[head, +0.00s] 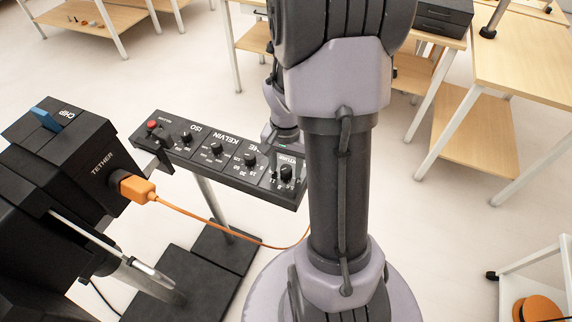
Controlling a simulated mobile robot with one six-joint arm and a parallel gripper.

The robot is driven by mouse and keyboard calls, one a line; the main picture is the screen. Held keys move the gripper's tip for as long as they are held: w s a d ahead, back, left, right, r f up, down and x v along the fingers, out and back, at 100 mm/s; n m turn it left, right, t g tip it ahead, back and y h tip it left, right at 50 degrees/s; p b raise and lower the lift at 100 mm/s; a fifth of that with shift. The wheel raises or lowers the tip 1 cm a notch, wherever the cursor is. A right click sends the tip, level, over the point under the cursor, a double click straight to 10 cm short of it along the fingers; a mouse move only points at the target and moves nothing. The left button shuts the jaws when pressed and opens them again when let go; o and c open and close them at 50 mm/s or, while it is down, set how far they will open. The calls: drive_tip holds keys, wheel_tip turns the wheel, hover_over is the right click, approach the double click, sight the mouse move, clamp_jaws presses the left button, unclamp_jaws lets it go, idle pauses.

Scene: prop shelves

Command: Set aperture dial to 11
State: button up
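The black control panel (228,190) stands on a post, its lettering upside down in the head view. The aperture dial (286,173) is the small black knob at the panel's right end. Its label is partly covered, and the small numbers around it are too small to read surely, as is its pointer. My gripper (283,152) is at the far side of the panel's right end, close above or beside the aperture dial. My arm hides much of it. I cannot tell whether its fingers touch the knob or how far apart they are.
More knobs, including ISO (186,137) and KELVIN (216,149), and a red button (152,125) line the panel. At left is a black device (66,150) with an orange plug (137,189) and cable. Wooden tables (520,60) stand at right. Pale floor lies between.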

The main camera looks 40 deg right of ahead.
sight(286, 168)
wheel_tip(286, 168, up, 17)
drive_tip(key=p, duration=0.7)
drive_tip(key=shift+r, duration=0.2)
